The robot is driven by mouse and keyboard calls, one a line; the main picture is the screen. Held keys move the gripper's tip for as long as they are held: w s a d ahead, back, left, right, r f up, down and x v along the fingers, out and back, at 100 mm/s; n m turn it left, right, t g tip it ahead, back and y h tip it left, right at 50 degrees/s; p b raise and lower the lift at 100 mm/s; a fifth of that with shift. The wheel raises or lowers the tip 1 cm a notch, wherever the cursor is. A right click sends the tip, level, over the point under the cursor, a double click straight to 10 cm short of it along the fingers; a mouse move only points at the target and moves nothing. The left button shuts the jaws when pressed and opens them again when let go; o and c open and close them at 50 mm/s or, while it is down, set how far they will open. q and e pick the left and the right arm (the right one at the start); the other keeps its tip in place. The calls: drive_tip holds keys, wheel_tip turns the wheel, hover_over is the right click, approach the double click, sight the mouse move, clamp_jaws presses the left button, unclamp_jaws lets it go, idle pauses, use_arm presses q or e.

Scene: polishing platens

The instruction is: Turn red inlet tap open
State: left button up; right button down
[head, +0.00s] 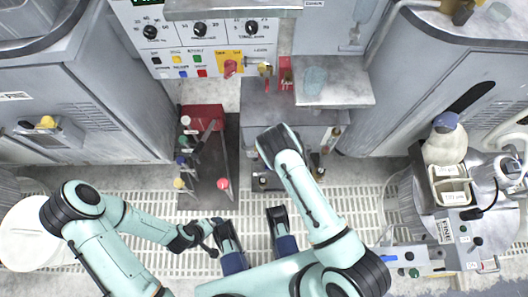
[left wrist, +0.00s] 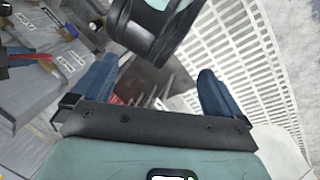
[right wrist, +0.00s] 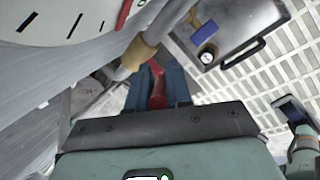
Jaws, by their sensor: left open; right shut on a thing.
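The red inlet tap (right wrist: 157,90) shows in the right wrist view as a red handle between the two blue fingers of my right gripper (right wrist: 158,72). The right gripper is shut on it. A brass-coloured fitting (right wrist: 139,54) with a pale pipe lies just beyond the fingertips. In the head view my right arm hides the right gripper and the held tap. My left gripper (left wrist: 156,72) is open and empty, its blue fingers wide apart; in the head view it hangs over the floor grating at the bottom middle (head: 258,228).
A control panel (head: 205,18) with dials and a red selector switch (head: 230,68) stands at the back. A dark tray (head: 210,160) holding several coloured-capped items lies left of my right arm. Grey cabinets (head: 70,110) stand left. Free grating (head: 365,205) lies to the right.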

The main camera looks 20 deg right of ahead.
use_arm(q)
drive_tip(key=shift+w+a+f+t+b, duration=0.2)
drive_tip(key=shift+w+a+f+b, duration=0.25)
drive_tip(key=shift+w, duration=0.25)
drive_tip(key=shift+w+a+f+t+b, duration=0.2)
drive_tip(key=shift+w+a+f+b, duration=0.1)
drive_tip(key=shift+w+f, duration=0.3)
use_arm(e)
drive_tip(key=shift+s+d+f+t+y, duration=0.1)
drive_tip(key=shift+d+f+t+y, duration=0.25)
drive_tip(key=shift+y, duration=0.55)
use_arm(q)
drive_tip(key=shift+r, duration=0.1)
use_arm(e)
drive_tip(key=c, duration=1.1)
unclamp_jaws()
use_arm(q)
drive_tip(key=shift+d, duration=0.1)
use_arm(e)
drive_tip(key=shift+r, duration=0.1)
use_arm(q)
drive_tip(key=s+d+r+g+p, duration=0.2)
drive_tip(key=s+d+r+p, duration=0.1)
drive_tip(key=s, duration=0.3)
drive_tip(key=shift+r+h+p, duration=0.3)
drive_tip(key=shift+r+p, duration=0.2)
drive_tip(key=shift+r, duration=0.3)
use_arm(e)
drive_tip(key=v, duration=1.3)
